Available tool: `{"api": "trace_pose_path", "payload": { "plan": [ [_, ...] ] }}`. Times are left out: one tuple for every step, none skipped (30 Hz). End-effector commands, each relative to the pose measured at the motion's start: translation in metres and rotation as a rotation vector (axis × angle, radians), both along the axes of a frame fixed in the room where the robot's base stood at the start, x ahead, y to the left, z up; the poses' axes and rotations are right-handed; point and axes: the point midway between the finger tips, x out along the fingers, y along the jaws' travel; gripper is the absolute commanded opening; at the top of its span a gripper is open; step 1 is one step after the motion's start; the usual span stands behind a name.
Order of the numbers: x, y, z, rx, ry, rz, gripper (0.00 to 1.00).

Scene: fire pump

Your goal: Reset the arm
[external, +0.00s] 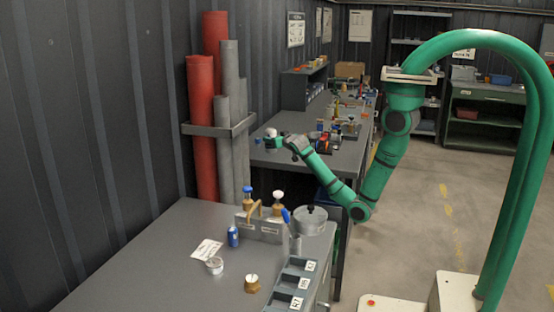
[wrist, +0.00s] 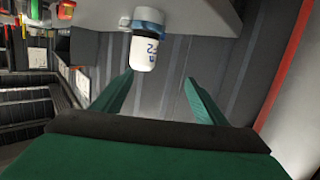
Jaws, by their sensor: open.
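My green arm reaches left over the far workbench in the external view, bent at the elbow. My gripper (external: 274,142) is at its end, small in that view. In the wrist view my gripper (wrist: 159,77) shows two green fingers spread apart, with nothing between them. A white bottle (wrist: 145,52) with dark lettering and a blue band appears beyond the fingertips, upside down in this view. It looks apart from both fingers. A small white-topped thing (external: 270,132) shows beside the gripper in the external view; I cannot tell whether it is the same bottle.
The near bench (external: 150,262) holds brass valves, a blue can (external: 233,237), a metal pot (external: 310,220) and labelled bins (external: 291,284). The far bench (external: 275,155) carries several small items. Red and grey pipes (external: 202,130) stand by the wall. Floor at right is open.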

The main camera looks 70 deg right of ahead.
Motion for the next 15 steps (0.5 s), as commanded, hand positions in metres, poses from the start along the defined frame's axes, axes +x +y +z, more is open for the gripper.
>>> {"api": "trace_pose_path", "payload": {
  "plan": [
    [-0.006, 0.014, -0.013, -0.022, -0.003, 0.041, 0.66],
    [-0.009, 0.021, -0.019, -0.034, -0.008, 0.065, 0.66],
    [-0.013, 0.031, -0.028, -0.045, -0.011, 0.096, 0.66],
    [-0.016, 0.039, -0.034, -0.051, -0.013, 0.119, 0.66],
    [-0.02, 0.047, -0.041, -0.056, -0.012, 0.143, 0.66],
    [-0.026, 0.058, -0.052, -0.062, -0.008, 0.172, 0.66],
    [-0.03, 0.066, -0.059, -0.063, -0.006, 0.195, 0.66],
    [-0.035, 0.075, -0.067, -0.063, -0.003, 0.217, 0.66],
    [-0.042, 0.085, -0.077, -0.064, 0.002, 0.245, 0.66],
    [-0.048, 0.093, -0.085, -0.062, 0.007, 0.265, 0.66],
    [-0.054, 0.101, -0.093, -0.061, 0.012, 0.285, 0.66],
    [-0.062, 0.112, -0.103, -0.057, 0.016, 0.312, 0.66],
    [-0.069, 0.12, -0.11, -0.056, 0.021, 0.332, 0.66],
    [-0.076, 0.127, -0.117, -0.053, 0.025, 0.35, 0.66],
    [-0.085, 0.137, -0.125, -0.05, 0.03, 0.375, 0.66]
  ]
}}
